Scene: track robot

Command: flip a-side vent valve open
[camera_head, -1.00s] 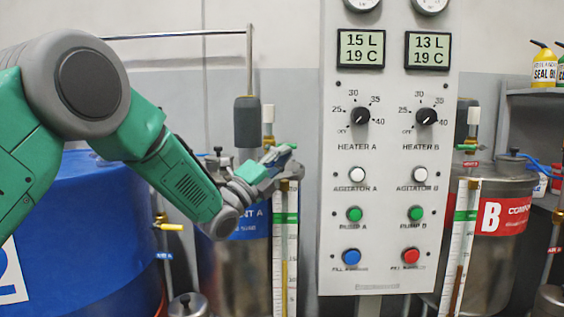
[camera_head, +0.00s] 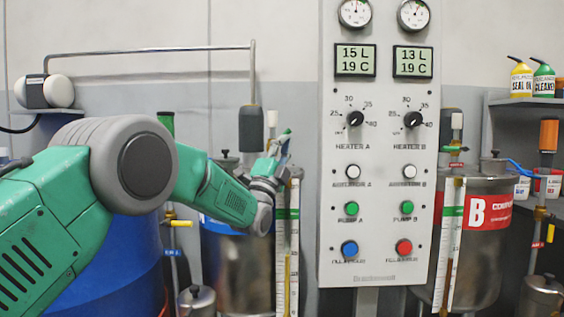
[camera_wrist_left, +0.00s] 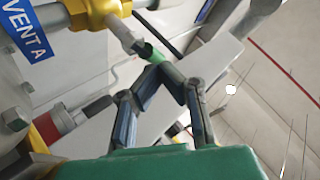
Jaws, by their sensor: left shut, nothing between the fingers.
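The vent A valve (camera_wrist_left: 100,12) shows in the left wrist view as a brass body at the top, beside a blue label (camera_wrist_left: 32,30) reading "VENT A". Its green-sleeved lever (camera_wrist_left: 150,53) points down and right from the body. My left gripper (camera_wrist_left: 172,74) is shut and empty, its fingertips close to the lever's green end; I cannot tell whether they touch. In the head view my left gripper (camera_head: 278,152) points up, in front of tank A (camera_head: 238,262) and left of the control panel. It largely hides the valve there. My right gripper is out of view.
The control panel (camera_head: 375,185) stands close to the right of my left gripper. A grey cylinder on a bent pipe (camera_head: 251,128) hangs just to its left. A blue drum (camera_head: 120,260) stands at left. Tank B (camera_head: 490,220) and a shelf are at right.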

